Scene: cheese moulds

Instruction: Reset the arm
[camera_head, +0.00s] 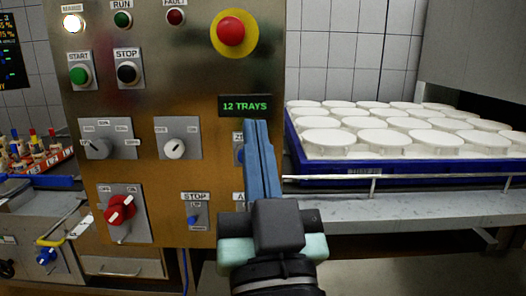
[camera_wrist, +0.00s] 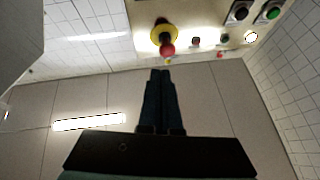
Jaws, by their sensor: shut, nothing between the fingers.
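My gripper (camera_head: 258,130) is raised in front of the right part of a brass-coloured control panel (camera_head: 150,262) in the head view. Its two blue fingers lie together, shut and empty, pointing up. They cover part of the small labelled controls at the panel's right edge, below the green "12 TRAYS" display (camera_head: 245,106). In the wrist view the shut fingers (camera_wrist: 161,75) point towards the red emergency button (camera_wrist: 166,48) on its yellow ring, seen against wall and ceiling. I cannot tell whether the fingers touch the panel.
A blue tray (camera_head: 400,170) of several white round moulds (camera_head: 335,142) stands on a railed steel conveyor (camera_head: 400,207) at right. The panel bears a red rotary switch (camera_head: 119,210), a black stop button (camera_head: 128,72) and other knobs.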

